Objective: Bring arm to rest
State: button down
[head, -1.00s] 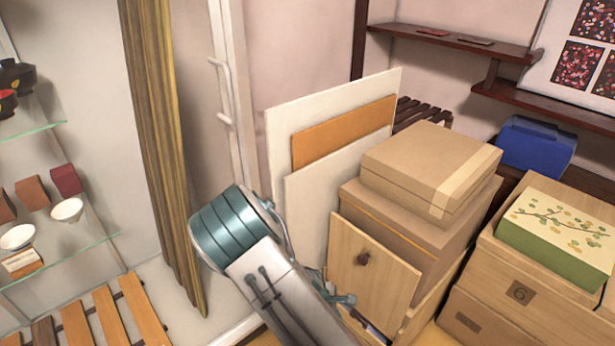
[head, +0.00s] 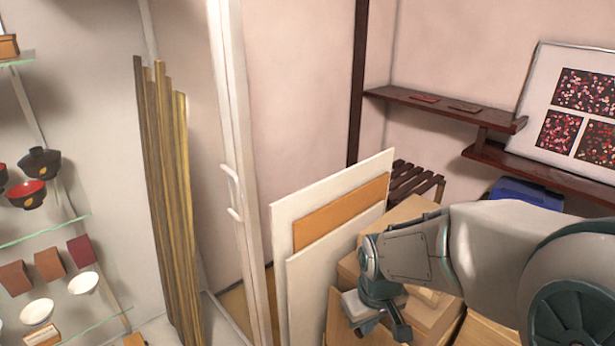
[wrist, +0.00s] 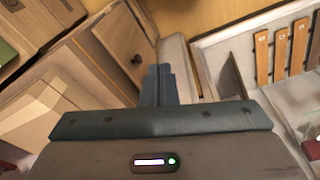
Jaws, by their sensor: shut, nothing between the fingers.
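My arm (head: 480,250) reaches in from the right in the head view, in front of the stacked boxes. Its wrist end points down at the lower middle. In the wrist view my gripper (wrist: 158,72) shows with its two dark fingers pressed together and nothing between them. The fingers hang over the floor strip, beside a wooden drawer front with a round knob (wrist: 136,59). I cannot tell the exact gap between the fingers and the drawer front.
Cardboard boxes (head: 408,212) stand partly behind my arm. White and orange panels (head: 330,195) lean left of them. Glass shelves with bowls (head: 38,312) stand at far left, near tall wooden poles (head: 165,190). A blue box (head: 527,194) sits behind the arm.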

jog(key=s+d+r+m+p, duration=0.1)
jog(key=s+r+m+p, duration=0.1)
jog(key=s+r, duration=0.2)
jog(key=s+d+r+m+t+p, duration=0.1)
jog(key=s+d+r+m+p, duration=0.1)
jog(key=r, duration=0.8)
jog(key=shift+s+p, duration=0.45)
jog(key=shift+s, duration=0.55)
jog(key=shift+d, duration=0.2)
